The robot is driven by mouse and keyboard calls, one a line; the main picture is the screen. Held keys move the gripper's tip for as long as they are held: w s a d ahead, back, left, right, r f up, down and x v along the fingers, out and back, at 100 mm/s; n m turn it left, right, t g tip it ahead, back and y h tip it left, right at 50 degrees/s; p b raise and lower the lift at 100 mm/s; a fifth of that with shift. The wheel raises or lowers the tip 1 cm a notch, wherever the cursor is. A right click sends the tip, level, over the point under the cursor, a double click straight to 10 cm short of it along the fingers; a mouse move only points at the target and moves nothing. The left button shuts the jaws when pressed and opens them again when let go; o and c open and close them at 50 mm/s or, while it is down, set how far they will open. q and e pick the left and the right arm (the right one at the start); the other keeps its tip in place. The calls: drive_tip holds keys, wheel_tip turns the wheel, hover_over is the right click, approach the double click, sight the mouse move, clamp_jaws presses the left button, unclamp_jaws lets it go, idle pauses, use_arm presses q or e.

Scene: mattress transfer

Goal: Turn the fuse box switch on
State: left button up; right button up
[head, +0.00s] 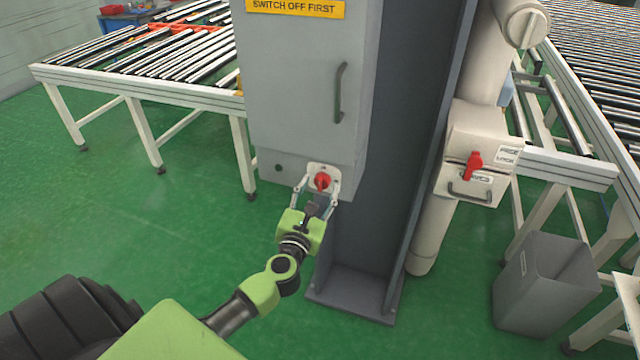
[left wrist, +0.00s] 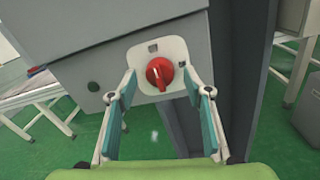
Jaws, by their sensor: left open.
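The fuse box (head: 300,90) is a grey cabinet on a dark grey column, with a yellow label reading "SWITCH OFF FIRST" on it. Its switch (head: 322,181) is a red rotary knob on a pale plate low on the box. The knob shows large in the left wrist view (left wrist: 159,72), its ridge tilted slightly from vertical. My left gripper (head: 318,192) is open just in front of the plate, its fingers on either side of the knob. In the left wrist view the fingers (left wrist: 162,92) stand apart from the knob. My right gripper is not in view.
A roller conveyor (head: 150,88) stands behind on the left, another (head: 590,130) on the right. A white box with a red handle (head: 474,165) sits right of the column (head: 400,150). A grey bin (head: 545,285) stands at lower right. Green floor (head: 130,220) is clear at left.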

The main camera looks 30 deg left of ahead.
use_arm(q)
drive_tip(key=shift+x, duration=0.85)
drive_tip(key=c, duration=1.1)
drive_tip(key=shift+m, duration=0.4)
drive_tip(key=m+p, duration=0.1)
drive_tip(key=m, duration=0.1)
drive_tip(key=shift+d+m+p, duration=0.1)
drive_tip(key=shift+m+p, duration=0.25)
drive_tip(key=shift+m, duration=0.05)
drive_tip(key=m+p, duration=0.1)
drive_tip(key=m, duration=0.3)
drive_tip(key=shift+f+m+t, duration=0.1)
drive_tip(key=shift+m+t, duration=0.2)
drive_tip(key=shift+m, duration=0.1)
drive_tip(key=m+p, duration=0.1)
drive_tip(key=m, duration=0.4)
drive_tip(key=shift+f+m+h, duration=0.15)
drive_tip(key=shift+m+h, duration=0.25)
drive_tip(key=m, duration=0.4)
drive_tip(key=shift+f+p, duration=0.1)
drive_tip(key=shift+p, duration=0.3)
drive_tip(key=shift+m+t+h, duration=0.3)
drive_tip(key=shift+m, duration=0.2)
